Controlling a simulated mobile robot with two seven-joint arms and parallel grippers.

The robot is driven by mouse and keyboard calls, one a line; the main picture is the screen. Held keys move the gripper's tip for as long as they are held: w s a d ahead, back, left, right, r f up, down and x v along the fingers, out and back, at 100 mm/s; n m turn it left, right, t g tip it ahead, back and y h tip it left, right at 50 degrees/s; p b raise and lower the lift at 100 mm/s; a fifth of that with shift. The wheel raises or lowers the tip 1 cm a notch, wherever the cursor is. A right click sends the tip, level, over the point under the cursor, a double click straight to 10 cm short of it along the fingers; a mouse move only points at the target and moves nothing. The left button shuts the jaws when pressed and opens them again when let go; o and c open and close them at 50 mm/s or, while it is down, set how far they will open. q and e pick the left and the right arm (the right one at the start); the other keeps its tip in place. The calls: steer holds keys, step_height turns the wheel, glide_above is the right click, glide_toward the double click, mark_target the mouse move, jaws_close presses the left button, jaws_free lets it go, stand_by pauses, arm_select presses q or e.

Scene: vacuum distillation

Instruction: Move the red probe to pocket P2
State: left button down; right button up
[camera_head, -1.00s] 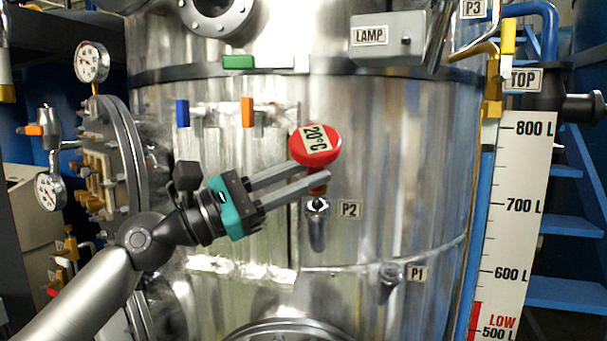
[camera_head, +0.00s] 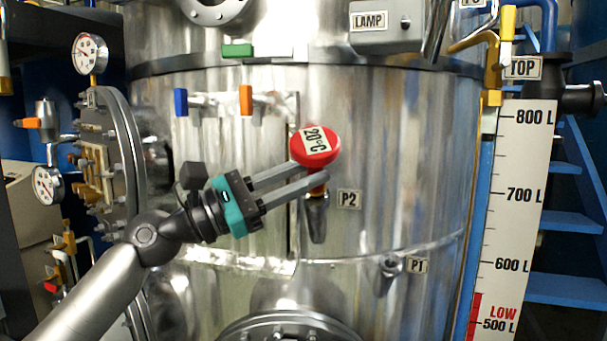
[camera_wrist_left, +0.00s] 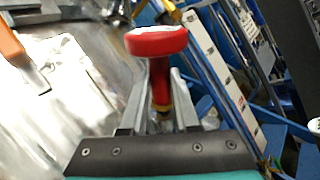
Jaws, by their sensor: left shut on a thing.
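The red probe (camera_head: 315,147) has a round red head with a "20°C" label and a stem below it. My left gripper (camera_head: 312,178) comes in from the left and is shut on the probe just under its head. In the left wrist view the probe head (camera_wrist_left: 157,41) stands above the fingers, with its red and yellow stem between them. Pocket P2 (camera_head: 317,222) is a metal stub on the vessel wall, beside its P2 label (camera_head: 348,199). The probe's lower stem meets the pocket's mouth; how deep it sits is hidden. My right gripper is not in view.
Pocket P1 (camera_head: 390,265) is lower right on the vessel. A blue-handled valve (camera_head: 181,102) and an orange-handled valve (camera_head: 246,100) are upper left of the probe. The level scale (camera_head: 515,210) stands at the right. The wall around P2 is clear.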

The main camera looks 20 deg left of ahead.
arm_select(q)
steer(key=shift+w+f+b, duration=0.3)
steer(key=shift+f, duration=0.15)
steer(key=c, duration=0.6)
jaws_free()
steer(key=shift+b+v, duration=3)
steer(key=shift+v, duration=4.65)
